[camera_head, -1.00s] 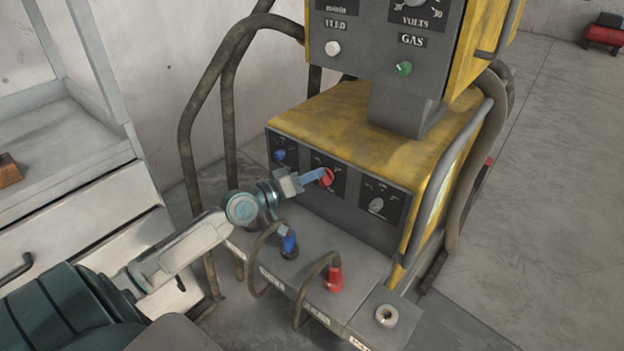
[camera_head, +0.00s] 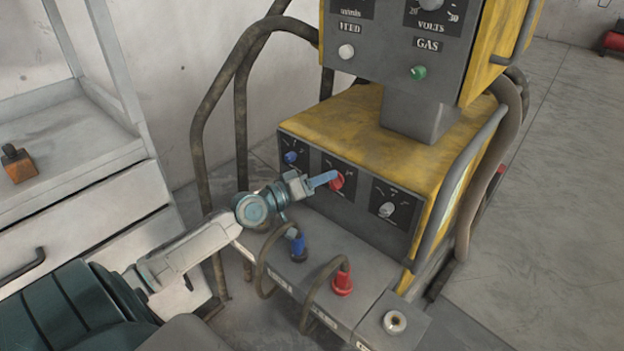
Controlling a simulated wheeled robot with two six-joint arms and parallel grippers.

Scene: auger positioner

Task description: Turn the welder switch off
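The yellow and grey welder (camera_head: 365,130) stands in front of me. Its lower panel carries a blue knob (camera_head: 290,157) at the left, a red switch knob (camera_head: 337,182) in the middle and a grey knob (camera_head: 386,210) at the right. My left gripper (camera_head: 328,181) reaches in from the left, with its blue fingers at the red knob. The fingers overlap the knob's left side; I cannot tell whether they grip it. My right gripper is not in view.
Blue (camera_head: 298,247) and red (camera_head: 343,283) cable plugs stick up from the ledge below the panel. Hoses and a metal rail (camera_head: 460,190) flank the welder. A drawer cabinet (camera_head: 80,210) stands at the left.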

